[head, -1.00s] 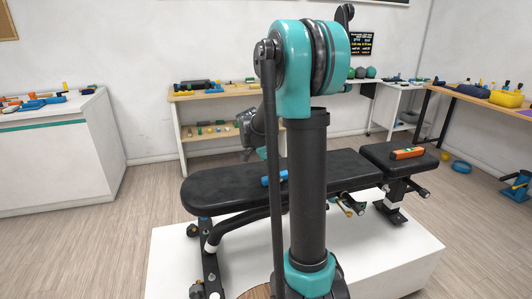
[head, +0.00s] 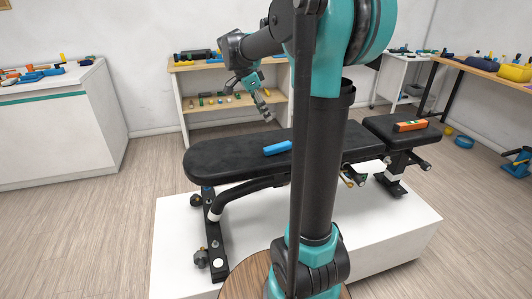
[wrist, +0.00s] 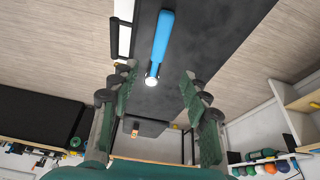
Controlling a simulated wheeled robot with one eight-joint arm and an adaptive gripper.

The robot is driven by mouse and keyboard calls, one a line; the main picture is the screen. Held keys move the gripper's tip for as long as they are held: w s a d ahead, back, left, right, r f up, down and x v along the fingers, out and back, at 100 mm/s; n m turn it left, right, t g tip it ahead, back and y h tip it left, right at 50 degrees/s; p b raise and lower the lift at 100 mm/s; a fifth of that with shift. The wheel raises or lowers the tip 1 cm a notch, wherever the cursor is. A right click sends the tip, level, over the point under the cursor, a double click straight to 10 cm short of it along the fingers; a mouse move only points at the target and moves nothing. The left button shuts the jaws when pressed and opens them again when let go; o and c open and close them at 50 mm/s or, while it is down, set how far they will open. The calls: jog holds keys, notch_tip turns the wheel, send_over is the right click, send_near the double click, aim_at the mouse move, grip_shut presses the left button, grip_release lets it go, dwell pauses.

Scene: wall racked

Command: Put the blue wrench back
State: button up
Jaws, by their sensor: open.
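A blue bar-shaped tool (head: 278,147) lies on the black padded bench (head: 228,158). In the wrist view the blue tool (wrist: 162,38) is a smooth blue handle with a round, shiny pale end. No wrench jaws can be made out. My gripper (head: 264,108) is above the bench, apart from the tool, with its fingers pointing down. In the wrist view my gripper (wrist: 157,80) is open and empty, and the tool's pale end shows just beyond the gap between the fingers. My arm hides part of the bench.
An orange tool (head: 411,126) lies on the bench's right pad. A wooden shelf table (head: 190,67) with tools stands behind. A white cabinet (head: 60,125) stands at left and a wooden-topped table (head: 487,82) at right. The bench stands on a white platform (head: 370,255).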

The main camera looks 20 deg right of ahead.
jog(key=s+a+f+n+t+y, duration=0.2)
jog(key=s+f+n, duration=0.6)
jog(key=s+f, duration=0.3)
jog(key=s+a+f+n+t+y, duration=0.2)
jog(key=s+a+f+n, duration=0.1)
jog(key=s+f+n, duration=0.6)
jog(key=s+f, duration=0.1)
jog(key=s, duration=0.2)
jog(key=shift+s+f, duration=0.15)
jog(key=shift+f, duration=0.2)
